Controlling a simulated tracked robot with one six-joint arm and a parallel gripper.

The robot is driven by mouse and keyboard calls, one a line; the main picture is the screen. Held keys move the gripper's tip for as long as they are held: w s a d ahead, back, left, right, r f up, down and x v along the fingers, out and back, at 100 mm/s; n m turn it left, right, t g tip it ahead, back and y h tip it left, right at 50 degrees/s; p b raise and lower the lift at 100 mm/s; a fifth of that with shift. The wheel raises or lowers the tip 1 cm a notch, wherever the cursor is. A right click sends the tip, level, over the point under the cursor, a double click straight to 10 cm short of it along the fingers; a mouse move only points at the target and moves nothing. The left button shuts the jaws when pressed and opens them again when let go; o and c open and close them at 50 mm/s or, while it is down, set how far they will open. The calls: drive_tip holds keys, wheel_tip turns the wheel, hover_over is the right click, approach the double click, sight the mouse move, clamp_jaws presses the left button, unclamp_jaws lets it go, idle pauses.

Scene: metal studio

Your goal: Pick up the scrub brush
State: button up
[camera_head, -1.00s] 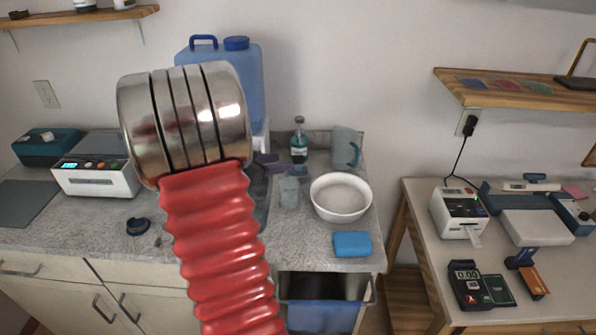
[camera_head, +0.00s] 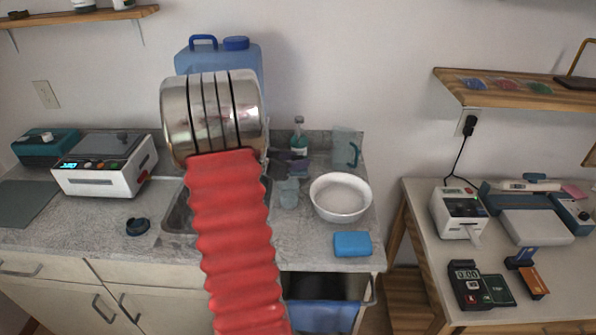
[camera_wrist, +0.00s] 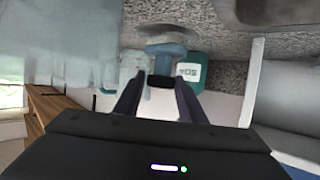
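A small blue thing (camera_wrist: 165,60) with a narrower neck and a dark end, which looks like the scrub brush, shows in the wrist view between and just beyond my fingers. In the head view I cannot clearly make out the brush among the items behind the sink. My gripper (camera_wrist: 159,88) is open, with gaps visible beside both dark fingers. In the head view my gripper (camera_head: 290,162) is over the back of the counter, left of the soap bottle. My red and silver arm hides part of the sink.
A green soap bottle (camera_head: 299,140) and a pale jug (camera_head: 346,148) stand at the back. A grey-blue cup (camera_head: 289,192), a white bowl (camera_head: 340,196) and a blue sponge (camera_head: 352,244) are close by. The sink (camera_head: 179,213) opens on the left.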

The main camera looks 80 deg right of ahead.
drive_tip(key=shift+d, duration=0.1)
drive_tip(key=shift+x, duration=2.55)
drive_tip(key=shift+r, duration=0.1)
drive_tip(key=shift+c, duration=0.5)
drive_tip(key=c, duration=0.7)
